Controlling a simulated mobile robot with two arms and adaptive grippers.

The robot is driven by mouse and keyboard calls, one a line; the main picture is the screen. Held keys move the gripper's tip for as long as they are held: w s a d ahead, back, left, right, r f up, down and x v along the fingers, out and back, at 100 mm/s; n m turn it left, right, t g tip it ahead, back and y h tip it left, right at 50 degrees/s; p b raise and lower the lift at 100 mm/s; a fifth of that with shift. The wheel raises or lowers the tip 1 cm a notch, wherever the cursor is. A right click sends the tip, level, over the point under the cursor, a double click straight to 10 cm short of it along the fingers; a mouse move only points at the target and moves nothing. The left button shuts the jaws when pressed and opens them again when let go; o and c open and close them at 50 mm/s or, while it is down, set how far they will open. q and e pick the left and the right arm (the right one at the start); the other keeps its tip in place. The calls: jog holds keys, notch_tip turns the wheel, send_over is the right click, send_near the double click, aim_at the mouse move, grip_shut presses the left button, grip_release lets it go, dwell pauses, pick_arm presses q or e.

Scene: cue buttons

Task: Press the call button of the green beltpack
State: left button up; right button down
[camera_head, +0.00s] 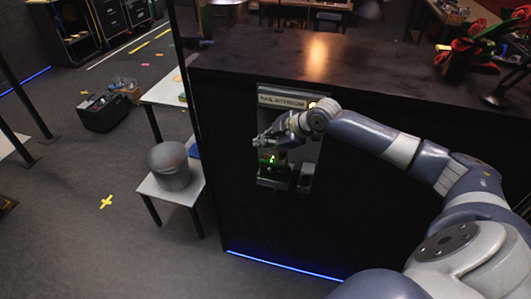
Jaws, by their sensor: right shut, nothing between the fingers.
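A grey wall panel (290,95) with a lettered label is mounted on the front of the dark counter. A dark beltpack with a lit green mark (272,160) sits low on the panel. Another small dark unit (306,177) is to its right. My right gripper (257,142) is shut and empty, in front of the panel just above the green-lit beltpack. My right wrist and hand hide the middle of the panel. I cannot tell whether the fingertips touch anything, and the call button is not distinct. My left gripper is out of view.
The dark counter top (400,72) lies above the panel, with red flowers (480,45) at its right. A grey bucket (169,165) stands on a low white table at left. A black case (104,112) rests on the floor, which is largely open at left.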

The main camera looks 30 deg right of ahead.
jog(key=shift+r+p, duration=0.95)
jog(key=shift+r, duration=0.5)
jog(key=shift+f, duration=0.1)
